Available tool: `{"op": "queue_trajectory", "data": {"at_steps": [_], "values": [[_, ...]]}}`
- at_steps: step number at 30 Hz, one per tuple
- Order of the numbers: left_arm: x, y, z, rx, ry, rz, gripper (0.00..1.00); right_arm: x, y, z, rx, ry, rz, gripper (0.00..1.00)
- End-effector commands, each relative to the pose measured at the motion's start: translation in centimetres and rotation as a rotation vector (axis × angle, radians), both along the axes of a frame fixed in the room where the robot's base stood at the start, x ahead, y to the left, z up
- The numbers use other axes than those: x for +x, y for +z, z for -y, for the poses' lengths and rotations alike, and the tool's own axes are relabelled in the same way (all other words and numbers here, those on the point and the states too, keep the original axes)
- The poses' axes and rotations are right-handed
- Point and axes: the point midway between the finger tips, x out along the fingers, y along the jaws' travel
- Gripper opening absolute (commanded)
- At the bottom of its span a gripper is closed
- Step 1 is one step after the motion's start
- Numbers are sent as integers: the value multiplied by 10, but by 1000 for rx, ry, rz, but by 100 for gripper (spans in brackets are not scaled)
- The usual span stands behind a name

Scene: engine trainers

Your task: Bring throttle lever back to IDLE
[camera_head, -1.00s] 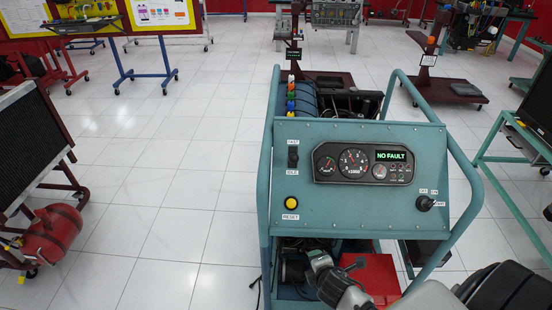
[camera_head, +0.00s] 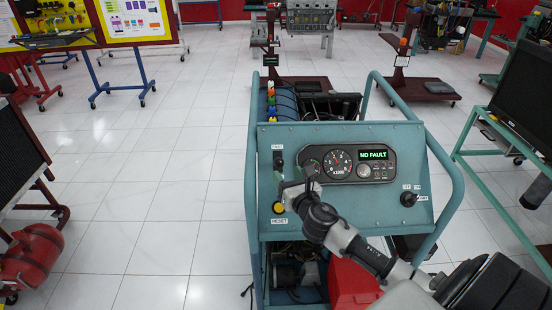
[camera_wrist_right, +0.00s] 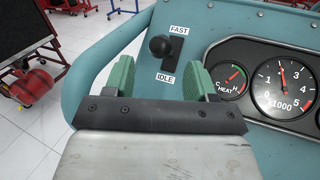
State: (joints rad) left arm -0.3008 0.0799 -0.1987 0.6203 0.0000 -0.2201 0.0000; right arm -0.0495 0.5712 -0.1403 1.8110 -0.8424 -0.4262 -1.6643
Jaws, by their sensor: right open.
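The throttle lever (camera_head: 278,161) is a black knob on a slot between the FAST and IDLE labels on the blue panel (camera_head: 340,200). In the right wrist view, the knob (camera_wrist_right: 159,46) shows close to the FAST label, above IDLE. My right gripper (camera_head: 293,183) is in front of the panel's left part, just below the lever, and covers the IDLE label in the head view. In the wrist view its green fingers (camera_wrist_right: 159,76) are open and empty, one on each side of the lever's line. The knob appears beyond the fingertips, apart from them. My left gripper is out of view.
The yellow RESET button (camera_head: 278,208) is just below my right gripper. The gauge cluster (camera_head: 345,165) reads NO FAULT and lies close to its right. A rotary switch (camera_head: 409,199) is at the panel's right. A blue tube frame (camera_head: 252,190) runs along the left edge.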

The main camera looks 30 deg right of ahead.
Motion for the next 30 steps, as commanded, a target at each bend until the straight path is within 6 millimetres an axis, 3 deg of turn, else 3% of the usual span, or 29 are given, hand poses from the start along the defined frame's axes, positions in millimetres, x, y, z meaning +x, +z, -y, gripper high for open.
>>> {"op": "queue_trajectory", "data": {"at_steps": [6, 12, 25, 30], "values": [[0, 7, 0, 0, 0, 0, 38, 44, 2, 8, 4, -3, 1, 56], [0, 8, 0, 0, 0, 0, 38, 70, 1, 13, 4, -3, 0, 56], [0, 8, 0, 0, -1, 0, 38, 79, 0, 14, 4, -2, -1, 56], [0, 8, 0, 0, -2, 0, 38, 79, 0, 14, 4, -1, -1, 30]]}}
